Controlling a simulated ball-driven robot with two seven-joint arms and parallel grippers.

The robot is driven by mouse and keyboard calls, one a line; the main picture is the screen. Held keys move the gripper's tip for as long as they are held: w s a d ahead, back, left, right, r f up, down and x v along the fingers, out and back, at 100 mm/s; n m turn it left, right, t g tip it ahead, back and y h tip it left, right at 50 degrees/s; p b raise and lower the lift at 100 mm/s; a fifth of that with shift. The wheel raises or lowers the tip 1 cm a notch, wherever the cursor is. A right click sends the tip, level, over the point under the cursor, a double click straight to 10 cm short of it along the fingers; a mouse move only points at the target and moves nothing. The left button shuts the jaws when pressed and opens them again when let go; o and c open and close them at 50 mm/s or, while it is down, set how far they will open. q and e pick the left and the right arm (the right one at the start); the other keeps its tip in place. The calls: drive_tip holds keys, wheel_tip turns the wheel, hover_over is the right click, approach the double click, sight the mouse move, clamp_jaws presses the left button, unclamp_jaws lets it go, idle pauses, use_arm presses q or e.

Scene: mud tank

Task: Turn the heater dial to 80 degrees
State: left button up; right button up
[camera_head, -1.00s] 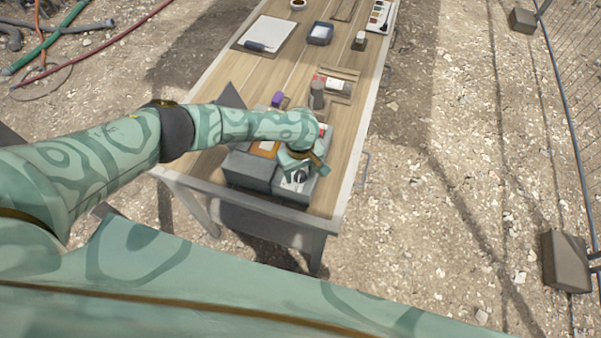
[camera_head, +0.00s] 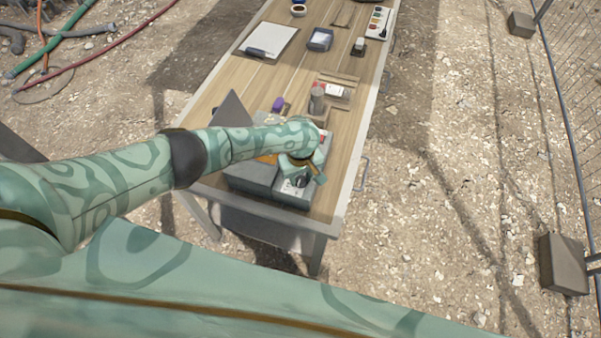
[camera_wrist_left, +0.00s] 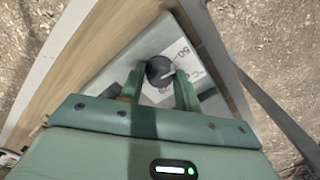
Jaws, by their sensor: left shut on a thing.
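The heater (camera_head: 290,196) is a grey box with a pale top panel at the near end of the table. Its dial (camera_wrist_left: 160,68) is a small dark round knob with a pale pointer line, on a white panel with partly visible printed numbers. In the left wrist view the line points to the right and slightly up. My left gripper (camera_wrist_left: 160,78) is shut on the dial, one finger on each side. In the head view my left gripper (camera_head: 302,180) is over the heater and hides part of it. My right gripper is not in view.
A grey box (camera_head: 250,175) stands left of the heater. Behind are a purple item (camera_head: 278,104), a grey cylinder (camera_head: 317,100), a clipboard (camera_head: 268,42) and a blue-grey device (camera_head: 320,39) on the wooden table (camera_head: 225,80). Gravel lies around the table.

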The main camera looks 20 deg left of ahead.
use_arm(q)
drive_tip(key=shift+s+d+r+m+p, duration=0.15)
drive_tip(key=shift+m+p, duration=0.55)
drive_tip(key=shift+p, duration=0.15)
drive_tip(key=shift+m+p, duration=0.45)
drive_tip(key=shift+m, duration=0.45)
drive_tip(key=m, duration=0.2)
drive_tip(key=shift+f+m, duration=0.25)
drive_tip(key=shift+m, duration=0.15)
drive_tip(key=m, duration=0.3)
drive_tip(key=shift+m, duration=0.3)
drive_tip(key=m, duration=0.3)
drive_tip(key=shift+m, duration=0.4)
drive_tip(key=m, duration=0.3)
drive_tip(key=shift+m, duration=0.3)
drive_tip(key=m, duration=0.9)
drive_tip(key=shift+r, duration=0.1)
drive_tip(key=m, duration=0.4)
drive_tip(key=shift+m, duration=2.3)
